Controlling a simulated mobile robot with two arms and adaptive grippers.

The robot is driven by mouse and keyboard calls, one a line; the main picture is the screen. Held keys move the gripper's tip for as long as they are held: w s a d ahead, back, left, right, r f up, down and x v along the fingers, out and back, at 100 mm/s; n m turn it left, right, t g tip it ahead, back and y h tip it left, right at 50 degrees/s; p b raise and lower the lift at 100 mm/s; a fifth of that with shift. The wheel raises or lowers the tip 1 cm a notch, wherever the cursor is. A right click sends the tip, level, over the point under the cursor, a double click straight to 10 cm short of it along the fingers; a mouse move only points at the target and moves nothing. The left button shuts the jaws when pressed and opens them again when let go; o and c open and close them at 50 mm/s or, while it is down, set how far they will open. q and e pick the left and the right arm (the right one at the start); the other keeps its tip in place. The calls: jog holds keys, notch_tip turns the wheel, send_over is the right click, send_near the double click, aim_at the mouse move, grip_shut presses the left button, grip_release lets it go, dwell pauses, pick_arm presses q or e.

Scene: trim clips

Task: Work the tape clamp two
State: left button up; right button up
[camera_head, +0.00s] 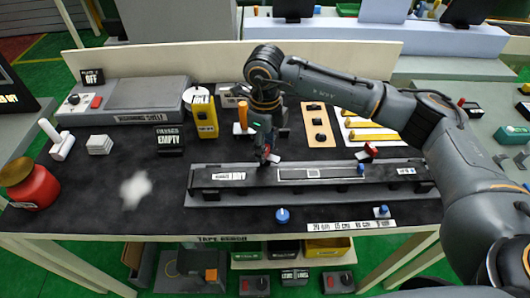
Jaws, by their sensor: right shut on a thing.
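The long grey tape fixture (220,195) lies across the front of the dark bench top. My right gripper (266,148) points down over the fixture, left of its middle. It is shut on a small clamp lever (273,158) with a red part; the fingers hide most of it. Another small red-ended lever (371,150) stands free at the fixture's back edge, further right. I cannot read which clamp is number two. A pale framed strip (335,173) and a small blue knob (361,168) sit on the fixture. My left gripper is not in view.
A yellow box (205,117), an orange-and-white stick (243,118) and a tan board (319,124) stand behind the fixture. A red jar (32,185) and a white powdery patch (135,188) are at the left. A blue knob (282,215) sits in front.

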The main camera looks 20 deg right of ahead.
jog(key=shift+n+b, duration=0.5)
jog(key=shift+n, duration=0.1)
jog(key=o, duration=1.2)
jog(key=shift+c, duration=0.2)
jog(key=shift+r, duration=0.1)
notch_tip(320, 180, up, 12)
